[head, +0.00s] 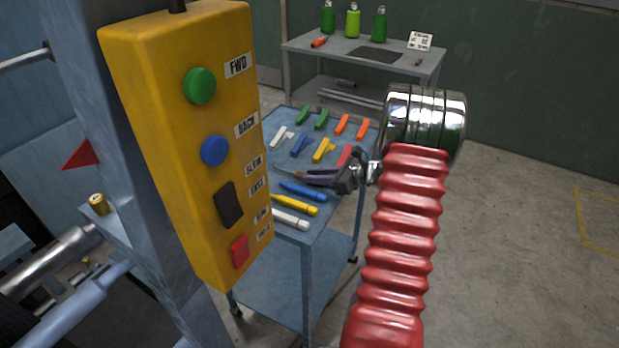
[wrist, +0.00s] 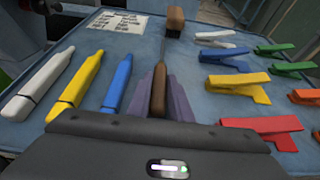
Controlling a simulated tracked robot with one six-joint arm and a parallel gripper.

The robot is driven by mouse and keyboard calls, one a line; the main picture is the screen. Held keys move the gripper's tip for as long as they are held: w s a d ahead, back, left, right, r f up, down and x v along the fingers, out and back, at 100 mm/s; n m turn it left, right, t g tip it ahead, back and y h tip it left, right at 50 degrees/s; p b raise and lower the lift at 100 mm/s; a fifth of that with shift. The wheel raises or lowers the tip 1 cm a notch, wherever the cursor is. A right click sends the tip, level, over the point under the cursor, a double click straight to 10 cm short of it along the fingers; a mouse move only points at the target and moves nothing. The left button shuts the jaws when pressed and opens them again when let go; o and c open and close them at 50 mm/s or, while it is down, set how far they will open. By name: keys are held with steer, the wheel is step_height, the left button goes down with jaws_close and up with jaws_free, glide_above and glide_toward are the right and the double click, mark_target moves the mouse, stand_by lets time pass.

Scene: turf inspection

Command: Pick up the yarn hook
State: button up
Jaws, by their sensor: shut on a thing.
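The yarn hook (wrist: 158,90) has a brown handle and a thin metal shaft pointing away from me. In the wrist view its handle lies between the purple fingers of my gripper (wrist: 161,98), which are shut on it. The shaft runs toward a brown block (wrist: 175,18) at the far side; I cannot tell whether its tip touches the block. In the head view my gripper (head: 312,178) is low over the blue cart top, and the hook's handle (head: 298,173) shows just beyond the fingertips. I cannot tell whether the hook is clear of the surface.
White, yellow and blue markers (wrist: 122,82) lie on one side of the hook. Several coloured clips, including a red one (wrist: 262,128), lie on the other. A printed card (wrist: 115,22) is at the far edge. A yellow button box (head: 185,140) stands in the foreground. A bottle table (head: 365,50) is behind.

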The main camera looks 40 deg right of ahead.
jaws_close()
steer(key=shift+r, duration=0.1)
step_height(320, 180, up, 10)
stand_by(0.5)
stand_by(0.3)
steer(key=shift+w+a, duration=0.1)
steer(key=shift+w, duration=0.05)
